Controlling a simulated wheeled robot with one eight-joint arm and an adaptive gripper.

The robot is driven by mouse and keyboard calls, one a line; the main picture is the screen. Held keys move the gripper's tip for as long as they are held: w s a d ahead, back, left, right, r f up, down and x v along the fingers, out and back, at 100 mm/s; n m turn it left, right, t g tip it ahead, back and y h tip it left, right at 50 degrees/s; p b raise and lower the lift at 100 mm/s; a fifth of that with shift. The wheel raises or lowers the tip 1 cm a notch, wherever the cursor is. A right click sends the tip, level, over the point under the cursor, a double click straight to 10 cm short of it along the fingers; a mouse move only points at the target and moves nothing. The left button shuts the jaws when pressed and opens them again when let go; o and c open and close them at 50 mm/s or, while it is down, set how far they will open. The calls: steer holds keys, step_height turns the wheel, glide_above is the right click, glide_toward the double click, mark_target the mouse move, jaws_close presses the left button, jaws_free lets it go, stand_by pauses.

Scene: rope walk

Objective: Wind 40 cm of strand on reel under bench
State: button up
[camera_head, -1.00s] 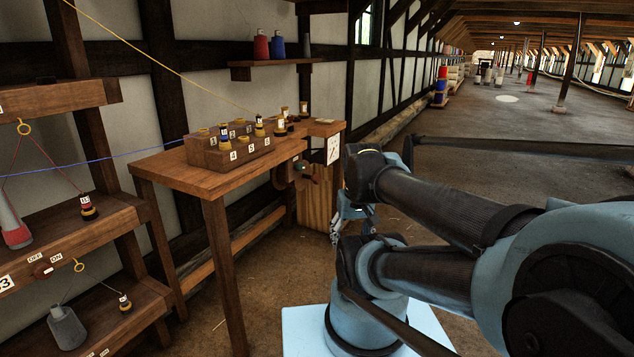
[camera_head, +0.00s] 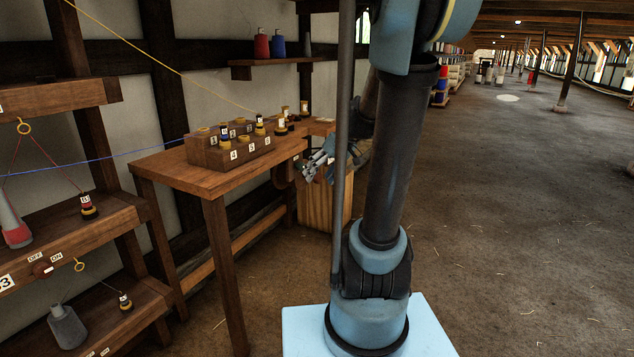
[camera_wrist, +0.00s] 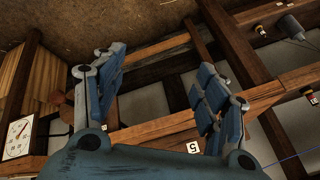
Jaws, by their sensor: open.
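The wooden bench (camera_head: 180,180) stands left of my arm in the head view. Under its right end hangs a brown rounded wooden part (camera_head: 284,176), perhaps the reel; my gripper (camera_head: 305,171) partly covers that area. In the wrist view my gripper (camera_wrist: 160,85) is open, its two blue fingers wide apart with nothing between them. The bench underside and its beams show beyond the fingers. A round-dialled white gauge (camera_wrist: 18,137) shows at the left edge of the wrist view. I cannot make out any strand on the reel.
A stepped rack (camera_head: 232,155) with numbered bobbins stands on the bench. A light wooden box (camera_head: 318,205) stands under the bench's right end. Shelves with cones and bobbins (camera_head: 88,206) are at the left. The floor on the right is open.

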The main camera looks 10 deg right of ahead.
steer(key=w+d+f+n+t+y, duration=0.1)
steer(key=w+d+f+y, duration=0.1)
steer(key=w, duration=0.7)
steer(key=w+d+f+n+t+y, duration=0.1)
steer(key=w+d+n, duration=0.1)
steer(key=w, duration=0.7)
steer(key=w+d+f+n+t+y, duration=0.1)
steer(key=w+d+f+y, duration=0.1)
steer(key=w, duration=0.8)
steer(key=w+d+f+n+t+y, duration=0.2)
steer(key=w+d+f, duration=0.5)
steer(key=w+f, duration=0.1)
steer(key=n+t+y, duration=0.2)
glide_toward(320, 178)
steer(key=x, duration=1.1)
steer(key=shift+w+a+f, duration=0.1)
steer(key=shift+w+a, duration=0.05)
steer(key=shift+w, duration=0.15)
